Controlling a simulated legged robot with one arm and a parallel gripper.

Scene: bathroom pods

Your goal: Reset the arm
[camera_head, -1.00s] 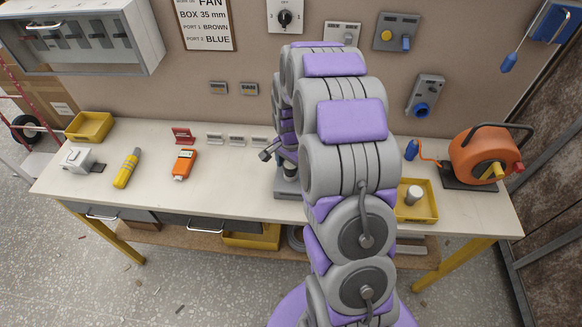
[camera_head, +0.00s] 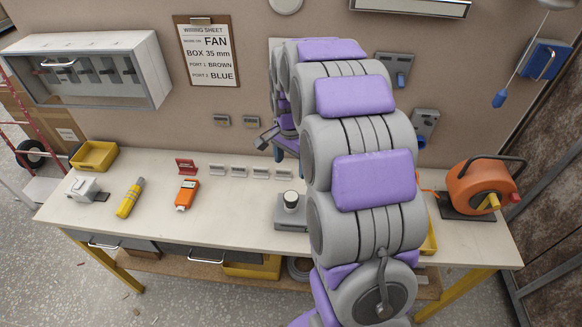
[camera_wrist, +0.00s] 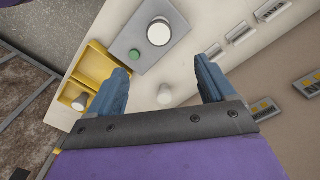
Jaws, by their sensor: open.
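My gripper (camera_head: 272,145) is raised above the back of the workbench in the head view, partly hidden behind my purple and grey arm. In the wrist view its two blue fingers (camera_wrist: 163,80) stand wide apart with nothing held. A grey box with a white-topped cylinder stands on the bench below my gripper (camera_head: 291,210); in the wrist view the grey box (camera_wrist: 140,58) also shows a green button.
The bench (camera_head: 240,200) carries an orange cable reel (camera_head: 480,190), a yellow tool (camera_head: 130,198), an orange device (camera_head: 187,194) and a yellow bin (camera_head: 93,156). Another yellow bin (camera_wrist: 72,95) is partly hidden by my arm in the head view. A grey wall cabinet (camera_head: 85,70) hangs left.

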